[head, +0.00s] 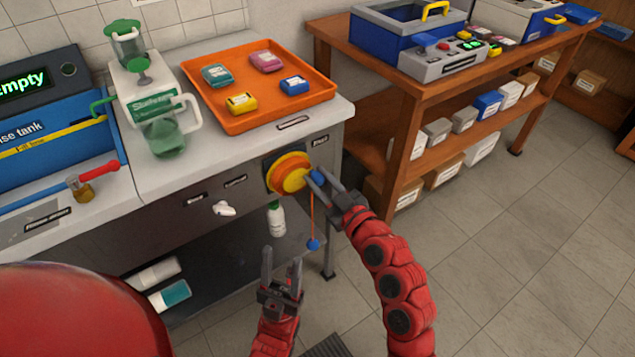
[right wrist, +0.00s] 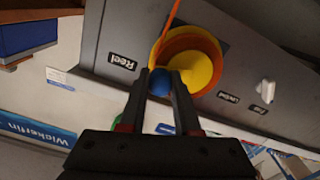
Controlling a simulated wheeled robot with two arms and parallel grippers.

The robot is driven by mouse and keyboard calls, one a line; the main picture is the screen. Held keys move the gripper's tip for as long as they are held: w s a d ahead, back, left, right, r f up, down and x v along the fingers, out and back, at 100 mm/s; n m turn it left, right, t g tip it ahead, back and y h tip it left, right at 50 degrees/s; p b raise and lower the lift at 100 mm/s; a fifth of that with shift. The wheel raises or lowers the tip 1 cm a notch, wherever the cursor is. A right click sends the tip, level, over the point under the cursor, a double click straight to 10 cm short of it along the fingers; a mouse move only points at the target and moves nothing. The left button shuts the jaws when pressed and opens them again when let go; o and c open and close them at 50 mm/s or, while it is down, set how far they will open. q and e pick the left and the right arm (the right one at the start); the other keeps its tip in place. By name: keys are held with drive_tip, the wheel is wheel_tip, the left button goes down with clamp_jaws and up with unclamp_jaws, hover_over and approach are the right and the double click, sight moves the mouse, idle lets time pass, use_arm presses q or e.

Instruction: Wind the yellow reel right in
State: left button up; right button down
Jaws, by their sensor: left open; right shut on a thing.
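The yellow reel (head: 289,174), with an orange rim, sits on the front panel of the bench beside a "Reel" label. It also shows in the right wrist view (right wrist: 207,65). My right gripper (head: 318,179) is shut on the blue knob (right wrist: 160,82) at the reel's face. An orange cord (head: 312,215) hangs below the reel, with a blue ball (head: 313,244) at its lower end. My left gripper (head: 283,262) is open and empty, below and left of the hanging ball, with its fingers pointing up.
A white knob (head: 223,208) sits left of the reel on the panel. An orange tray (head: 258,123) with several small coloured packs lies on the bench above. A white bottle (head: 276,219) stands below the reel. A wooden shelf unit (head: 407,120) stands at right; the floor before it is clear.

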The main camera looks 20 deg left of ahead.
sight(300, 192)
drive_tip(key=f+m, duration=0.1)
drive_tip(key=m, duration=0.2)
drive_tip(key=shift+w+d+f+b, duration=0.1)
drive_tip(key=shift+f+b, duration=0.1)
drive_tip(key=shift+b, duration=0.2)
drive_tip(key=m, duration=0.2)
drive_tip(key=shift+f+m, duration=0.35)
drive_tip(key=shift+m, duration=0.05)
drive_tip(key=m, duration=0.3)
drive_tip(key=s+f+m+p, duration=0.1)
drive_tip(key=m, duration=0.2)
drive_tip(key=a+f+m, duration=0.1)
drive_tip(key=m, duration=0.2)
drive_tip(key=shift+s+a+f+m+p, duration=0.1)
drive_tip(key=shift+s+f+m+p, duration=0.2)
drive_tip(key=shift+m+p, duration=0.1)
drive_tip(key=shift+s+a+f+m+p, duration=0.1)
drive_tip(key=shift+s+a+m+p, duration=0.1)
drive_tip(key=shift+m, duration=0.35)
drive_tip(key=shift+s+a+f+m+p, duration=0.1)
drive_tip(key=shift+m+p, duration=0.1)
drive_tip(key=shift+m, duration=0.4)
drive_tip(key=shift+s+a+f+m+p, duration=0.1)
drive_tip(key=shift+s+m+p, duration=0.1)
drive_tip(key=shift+m, duration=0.35)
